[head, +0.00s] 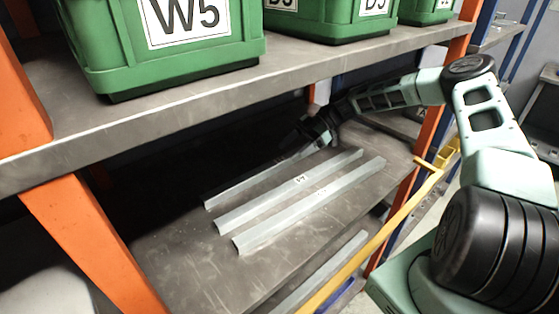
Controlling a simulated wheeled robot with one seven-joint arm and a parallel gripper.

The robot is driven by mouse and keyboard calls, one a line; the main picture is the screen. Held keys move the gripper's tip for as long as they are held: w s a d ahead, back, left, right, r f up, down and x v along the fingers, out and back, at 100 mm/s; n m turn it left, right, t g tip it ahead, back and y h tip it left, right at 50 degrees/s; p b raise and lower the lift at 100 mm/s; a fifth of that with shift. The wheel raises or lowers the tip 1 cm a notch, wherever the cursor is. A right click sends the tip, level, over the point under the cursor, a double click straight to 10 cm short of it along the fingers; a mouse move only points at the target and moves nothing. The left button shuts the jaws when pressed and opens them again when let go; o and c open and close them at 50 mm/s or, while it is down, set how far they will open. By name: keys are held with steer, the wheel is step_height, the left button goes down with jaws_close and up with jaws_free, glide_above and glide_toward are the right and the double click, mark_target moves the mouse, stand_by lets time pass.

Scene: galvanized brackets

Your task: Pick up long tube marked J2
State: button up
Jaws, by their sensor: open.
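Three long grey metal pieces lie side by side on the lower shelf in the head view. The middle piece (260,205) bears a small white label whose characters are too small to read surely. The near piece (335,192) shows only a faint mark. The far piece (245,186) has its right end close to my gripper (316,138), and I see no readable mark on it. I cannot tell which piece is J2. My gripper is open, dark against the shadow, at or just above the far piece's right end; its fingertips are hard to make out.
The upper shelf (215,75) carries green crates, one marked W5 (95,45), and hangs over the pieces. Orange posts (90,240) stand at left and right. A yellow rail (385,235) runs along the front. Another long piece (325,270) lies lower down.

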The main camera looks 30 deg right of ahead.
mark_target(280, 160)
steer(key=x, duration=0.1)
steer(key=p+x, duration=0.1)
steer(key=x, duration=0.1)
steer(key=shift+s+a+r+p, duration=0.1)
steer(key=shift+s+a+p, duration=0.15)
steer(key=shift+a+p, duration=0.1)
steer(key=shift+a+f, duration=0.1)
steer(key=shift+f, duration=0.15)
jaws_close()
